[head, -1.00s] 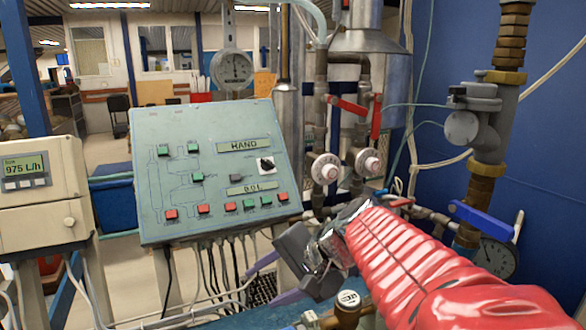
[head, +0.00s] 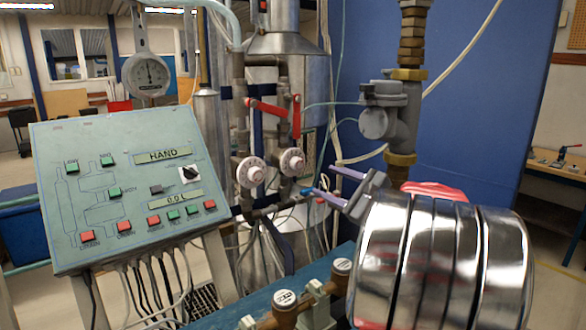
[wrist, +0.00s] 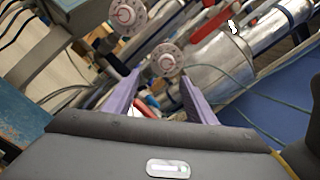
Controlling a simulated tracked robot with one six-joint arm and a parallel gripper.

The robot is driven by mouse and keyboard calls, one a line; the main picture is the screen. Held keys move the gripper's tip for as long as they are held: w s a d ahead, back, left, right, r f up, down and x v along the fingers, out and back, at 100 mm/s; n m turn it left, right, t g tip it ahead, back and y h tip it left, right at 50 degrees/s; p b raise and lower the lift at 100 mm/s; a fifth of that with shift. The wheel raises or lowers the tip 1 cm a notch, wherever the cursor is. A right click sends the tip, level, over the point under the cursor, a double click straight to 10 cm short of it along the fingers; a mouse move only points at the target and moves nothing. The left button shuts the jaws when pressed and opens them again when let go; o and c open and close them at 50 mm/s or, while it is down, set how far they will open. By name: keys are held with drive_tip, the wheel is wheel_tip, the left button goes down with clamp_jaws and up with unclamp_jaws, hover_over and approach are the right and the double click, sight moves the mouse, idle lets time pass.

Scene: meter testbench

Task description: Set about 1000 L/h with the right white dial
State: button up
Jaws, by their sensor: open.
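The right white dial (head: 292,161) is a round, numbered knob with a pinkish centre, on a vertical pipe right of the control panel. The left white dial (head: 251,172) sits just beside it. My gripper (head: 316,180) has its purple fingers spread and empty. In the head view its tips are a little right of and below the right dial. In the wrist view both dials show. The nearer one (wrist: 167,60), which looks like the right dial, appears just beyond and between the fingertips (wrist: 160,77). I see no contact.
The sloped control panel (head: 115,185) stands at left. Red lever handles (head: 270,108) are above the dials. A grey valve (head: 385,122) on a brown-and-grey pipe is to the right. Brass fittings (head: 285,302) lie below, near my arm.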

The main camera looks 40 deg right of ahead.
sight(300, 166)
drive_tip(key=shift+s+d+r+m+h, duration=0.1)
drive_tip(key=shift+s+d+m+h, duration=0.25)
drive_tip(key=shift+d, duration=0.35)
drive_tip(key=shift+w, duration=0.15)
drive_tip(key=w, duration=0.4)
drive_tip(key=w+d, duration=0.1)
drive_tip(key=w, duration=0.8)
drive_tip(key=shift+w+d, duration=0.25)
drive_tip(key=c, duration=1)
drive_tip(key=shift+c, duration=0.2)
drive_tip(key=shift+n, duration=0.65)
